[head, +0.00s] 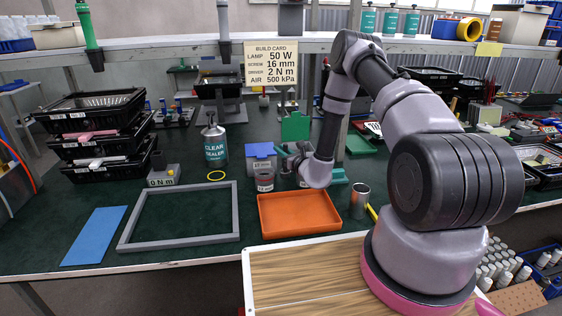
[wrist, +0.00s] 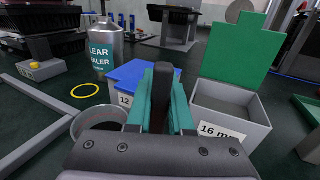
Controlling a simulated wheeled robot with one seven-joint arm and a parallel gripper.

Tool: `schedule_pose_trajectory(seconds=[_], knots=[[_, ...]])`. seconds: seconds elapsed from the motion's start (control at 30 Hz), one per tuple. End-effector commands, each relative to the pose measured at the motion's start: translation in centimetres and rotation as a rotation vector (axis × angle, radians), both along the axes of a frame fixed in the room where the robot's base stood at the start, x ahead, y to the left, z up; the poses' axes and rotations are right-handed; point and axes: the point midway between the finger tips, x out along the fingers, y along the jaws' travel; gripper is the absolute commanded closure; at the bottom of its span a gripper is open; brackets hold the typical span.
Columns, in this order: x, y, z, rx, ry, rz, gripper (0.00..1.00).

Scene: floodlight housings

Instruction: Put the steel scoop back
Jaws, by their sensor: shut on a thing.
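My gripper (head: 294,160) is low over the back of the bench, behind the orange tray and by the screw boxes. In the wrist view its teal fingers (wrist: 164,108) are shut on a dark upright handle, which I take for the steel scoop's (wrist: 163,88). The scoop's metal part is hidden. A grey box marked 16 mm (wrist: 232,112) stands right of the fingers with its green lid up. A blue-lidded box marked 12 (wrist: 140,75) stands behind and left of them. A round grey cup (wrist: 84,124) is at the left, apart from the fingers.
The orange tray (head: 300,232) lies in front, with a steel cylinder (head: 360,187) at its right. A clear-sealer bottle (head: 214,147), a yellow ring (head: 216,175) and a grey frame (head: 128,236) are left. An upper shelf (head: 160,41) spans above.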

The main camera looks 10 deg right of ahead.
Motion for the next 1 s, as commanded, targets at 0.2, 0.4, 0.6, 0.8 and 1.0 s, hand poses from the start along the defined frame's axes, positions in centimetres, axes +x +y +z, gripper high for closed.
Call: schedule_pose_trajectory(seconds=[0.2, 0.4, 0.6, 0.8, 1.0], knots=[[0.0, 0.0, -3.1, 0.000, 0.001, -0.001, 1.00], [0.0, 0.0, -3.8, -0.001, -0.001, 0.000, 1.00], [0.0, 0.0, -4.0, 0.000, 0.000, 0.000, 1.00], [0.0, 0.0, -4.1, -0.001, 0.000, 0.000, 0.51], [0.0, 0.0, -4.1, 0.000, 0.000, 0.001, 0.51]])
